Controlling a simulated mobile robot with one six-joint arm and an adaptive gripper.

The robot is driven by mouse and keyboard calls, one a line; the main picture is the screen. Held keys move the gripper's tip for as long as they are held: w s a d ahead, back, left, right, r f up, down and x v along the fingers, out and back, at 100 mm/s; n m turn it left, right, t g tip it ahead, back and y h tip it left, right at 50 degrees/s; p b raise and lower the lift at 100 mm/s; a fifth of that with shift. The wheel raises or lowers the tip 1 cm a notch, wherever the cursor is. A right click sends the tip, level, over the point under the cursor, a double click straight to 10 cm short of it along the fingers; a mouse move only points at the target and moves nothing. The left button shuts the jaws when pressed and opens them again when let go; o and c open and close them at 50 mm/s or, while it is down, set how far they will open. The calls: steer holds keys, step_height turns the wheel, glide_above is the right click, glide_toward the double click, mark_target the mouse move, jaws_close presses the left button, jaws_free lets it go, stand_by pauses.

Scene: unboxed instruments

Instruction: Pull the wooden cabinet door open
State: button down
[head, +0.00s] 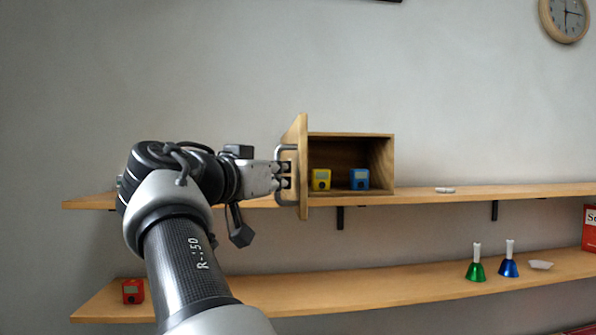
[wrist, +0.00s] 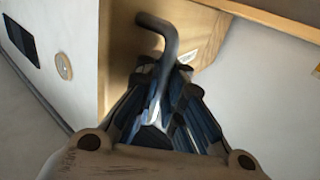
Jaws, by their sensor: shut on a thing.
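The wooden cabinet (head: 394,160) stands on the upper shelf. Its door (head: 303,150) is swung open at the cabinet's left side, seen nearly edge-on, and the inside shows. A grey bar handle (head: 284,148) is on the door's outer face; it also shows in the wrist view as a dark bent bar (wrist: 158,28). My gripper (head: 285,175) is at the handle on the left of the door. In the wrist view my gripper (wrist: 165,75) has its fingers shut around the handle's bar, which hides part of it.
A yellow device (head: 321,179) and a blue device (head: 359,179) stand inside the cabinet. The upper shelf (head: 420,193) has a small white item (head: 445,190). Below, the lower shelf (head: 370,287) holds a red device (head: 133,291), a green bell (head: 475,269) and a blue bell (head: 509,267).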

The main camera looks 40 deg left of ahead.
steer(key=shift+a+f, duration=0.1)
steer(key=shift+f, duration=0.2)
steer(key=c, duration=2.2)
jaws_free()
steer(key=shift+o, duration=1)
steer(key=shift+s+r, duration=0.25)
steer(key=shift+s, duration=0.1)
steer(key=shift+w, duration=0.1)
steer(key=shift+w, duration=0.1)
steer(key=shift+d, duration=0.25)
